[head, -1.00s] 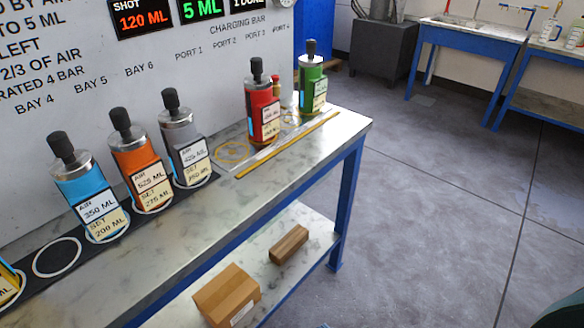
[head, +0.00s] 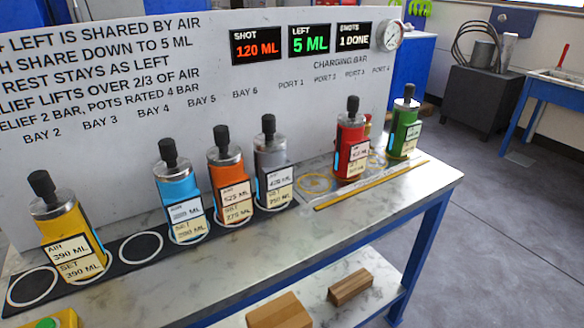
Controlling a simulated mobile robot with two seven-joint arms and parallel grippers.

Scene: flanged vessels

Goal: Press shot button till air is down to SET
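A green button on a yellow housing (head: 50,321) is cut off at the bottom left; I cannot tell whether it is the shot button. Neither gripper is in view. The yellow vessel (head: 70,225) reads AIR 390 ML and SET 390 ML. The blue vessel (head: 178,187) has a blurred air figure and SET about 200 ML. The orange vessel (head: 229,172) seems to read AIR 525, SET 275. The grey vessel (head: 271,160) has hard-to-read labels. The red vessel (head: 350,147) and green vessel (head: 405,125) stand near the charging bar ports, labels unclear.
Empty ringed bays show on the black strip (head: 107,262). A yellow rod (head: 370,186) lies along the bench (head: 330,235).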

